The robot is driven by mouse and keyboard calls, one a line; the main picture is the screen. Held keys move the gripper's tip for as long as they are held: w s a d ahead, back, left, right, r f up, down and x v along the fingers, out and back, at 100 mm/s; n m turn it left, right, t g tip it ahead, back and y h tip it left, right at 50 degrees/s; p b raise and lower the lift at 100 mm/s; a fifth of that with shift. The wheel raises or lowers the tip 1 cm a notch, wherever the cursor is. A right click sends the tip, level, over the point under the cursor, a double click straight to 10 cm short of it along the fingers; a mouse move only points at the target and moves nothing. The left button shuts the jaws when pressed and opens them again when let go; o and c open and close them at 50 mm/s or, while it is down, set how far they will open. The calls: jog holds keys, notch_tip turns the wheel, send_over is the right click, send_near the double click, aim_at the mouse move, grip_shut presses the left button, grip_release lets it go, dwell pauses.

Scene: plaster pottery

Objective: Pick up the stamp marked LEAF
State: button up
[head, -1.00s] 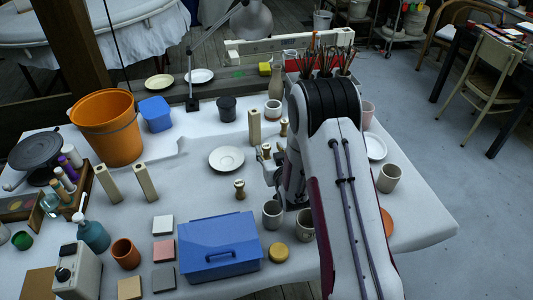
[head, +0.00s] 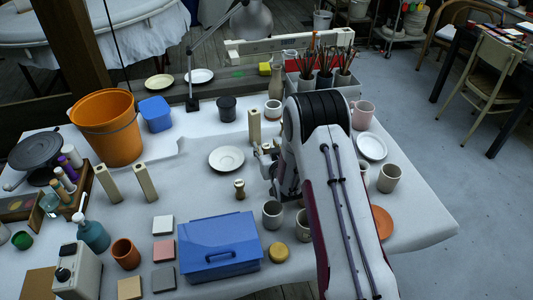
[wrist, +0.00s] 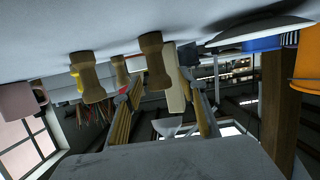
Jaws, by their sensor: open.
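Several wooden stamps with waisted handles stand upright on the table. In the head view, one stamp (head: 239,189) stands clear, below the saucer. In the wrist view, where the table appears at the top, one stamp (wrist: 152,62) lies between the fingers' lines, and another stamp (wrist: 88,78) is left of them. A smaller stamp (wrist: 120,72) shows between these two. No marking is readable, so I cannot tell which is LEAF. My gripper (wrist: 165,92) is open and empty, low over the table. In the head view my gripper (head: 265,160) is partly hidden by my arm.
A beige post (head: 254,126) stands just behind the gripper. A white saucer (head: 227,159) is to its left and a grey cup (head: 272,214) in front. A blue box (head: 220,246) sits at the front.

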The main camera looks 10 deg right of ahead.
aim_at(267, 146)
jog(key=shift+c, duration=0.4)
jog(key=c, duration=1)
jog(key=shift+r, duration=0.1)
jog(key=shift+r, duration=4.9)
